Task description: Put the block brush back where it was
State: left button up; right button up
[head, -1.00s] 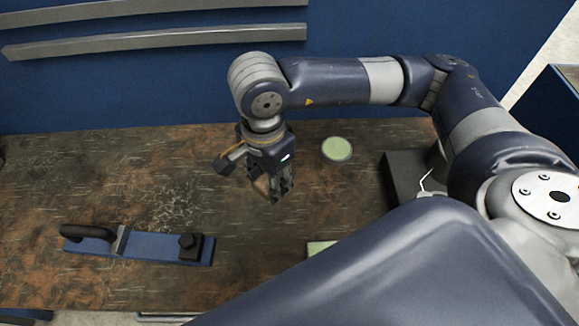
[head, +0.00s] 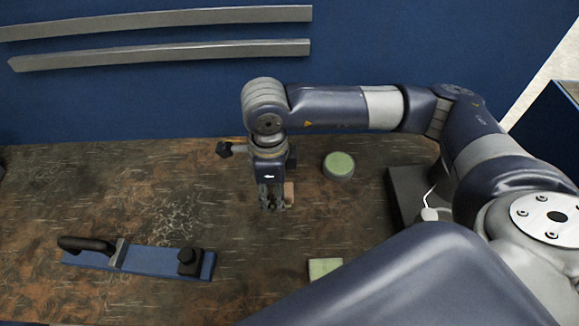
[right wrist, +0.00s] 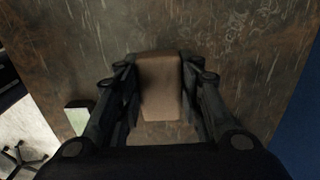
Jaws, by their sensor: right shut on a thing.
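The block brush shows as a tan-brown block (right wrist: 160,85) between the fingers in the right wrist view. A small part of it (head: 289,193) shows beside the fingers in the head view. My right gripper (head: 274,205) is shut on it, pointing down over the middle of the wooden bench (head: 120,200). I cannot tell whether the block touches the bench. The fingers also show in the right wrist view (right wrist: 160,105). My left gripper is not in view.
A blue plane-like tool (head: 150,261) with black handles lies front left. A round green-topped tin (head: 339,166) stands right of the gripper. A green-topped block (head: 325,267) lies near the front. A dark box (head: 405,195) stands at the right. The bench's left middle is clear.

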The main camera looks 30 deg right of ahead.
jog(key=w+d, duration=0.2)
jog(key=w+d+p, duration=0.1)
jog(key=w+d, duration=0.1)
jog(key=w+d+p, duration=0.1)
jog(key=d, duration=0.1)
jog(key=shift+w+d+f, duration=0.35)
jog(key=shift+w, duration=0.05)
jog(key=shift+w+d+f, duration=0.1)
jog(key=shift+d+f, duration=0.05)
notch_tip(320, 180, down, 3)
jog(key=shift+r+p, duration=0.1)
jog(key=shift+p, duration=0.85)
jog(key=shift+f, duration=0.25)
jog(key=shift+f, duration=0.1)
jog(key=shift+f+b, duration=0.15)
jog(key=shift+b, duration=0.2)
jog(key=o, duration=1)
